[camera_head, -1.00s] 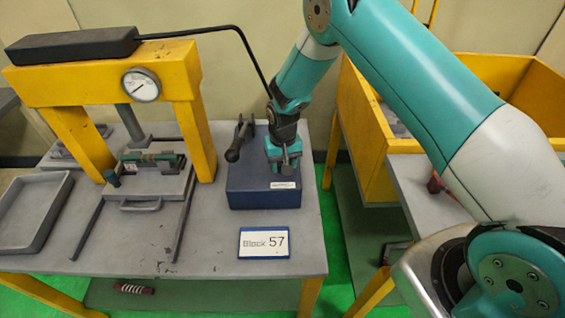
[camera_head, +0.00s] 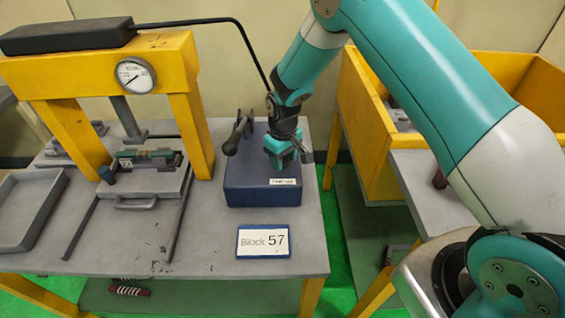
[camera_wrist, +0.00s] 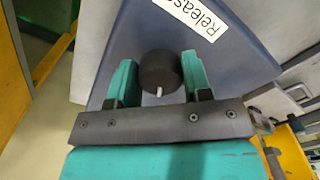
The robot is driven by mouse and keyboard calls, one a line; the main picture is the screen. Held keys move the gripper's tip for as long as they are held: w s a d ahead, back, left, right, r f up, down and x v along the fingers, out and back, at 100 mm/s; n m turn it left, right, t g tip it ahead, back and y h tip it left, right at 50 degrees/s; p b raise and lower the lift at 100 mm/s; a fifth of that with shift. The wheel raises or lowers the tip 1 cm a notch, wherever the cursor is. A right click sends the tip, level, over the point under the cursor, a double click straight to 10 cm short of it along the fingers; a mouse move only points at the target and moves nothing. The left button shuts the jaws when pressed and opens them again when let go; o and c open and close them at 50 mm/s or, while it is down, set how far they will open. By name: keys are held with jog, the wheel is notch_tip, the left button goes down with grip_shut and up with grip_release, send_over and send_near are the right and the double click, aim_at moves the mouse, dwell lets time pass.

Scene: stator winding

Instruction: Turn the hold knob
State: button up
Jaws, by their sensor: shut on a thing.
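The hold knob (camera_wrist: 160,70) is a dark round knob with a white pointer mark, on the blue control box (camera_head: 262,195). In the wrist view my gripper (camera_wrist: 160,78) has one green finger on each side of the knob and is shut on it. The pointer mark faces the gripper's palm. A white label reading "Release" (camera_wrist: 195,15) sits on the box beyond the knob. In the head view my gripper (camera_head: 283,160) reaches down to the top of the box and hides the knob.
A dark lever (camera_head: 238,133) stands at the box's left side. A "Block 57" sign (camera_head: 263,242) lies in front. A yellow press (camera_head: 183,85) with a gauge (camera_head: 135,75) and a grey tray (camera_head: 28,208) stand left. A yellow bin (camera_head: 375,130) is at right.

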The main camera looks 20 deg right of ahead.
jog(key=n+b, duration=0.1)
jog(key=n, duration=0.2)
jog(key=shift+w+n+b, duration=0.1)
jog(key=shift+n+b, duration=0.25)
jog(key=shift+n, duration=0.05)
jog(key=n+b, duration=0.1)
jog(key=n, duration=0.3)
jog(key=shift+d+n+b, duration=0.1)
jog(key=shift+n+b, duration=0.2)
jog(key=n+b, duration=0.1)
jog(key=n, duration=0.3)
jog(key=shift+w, duration=0.15)
jog(key=n+b, duration=0.1)
jog(key=n, duration=0.3)
jog(key=n+b, duration=0.1)
jog(key=n, duration=0.6)
jog(key=shift+w, duration=0.15)
jog(key=n, duration=0.6)
jog(key=shift+r+n+b, duration=0.1)
jog(key=shift+n+b, duration=0.25)
jog(key=shift+n, duration=0.05)
jog(key=o, duration=0.9)
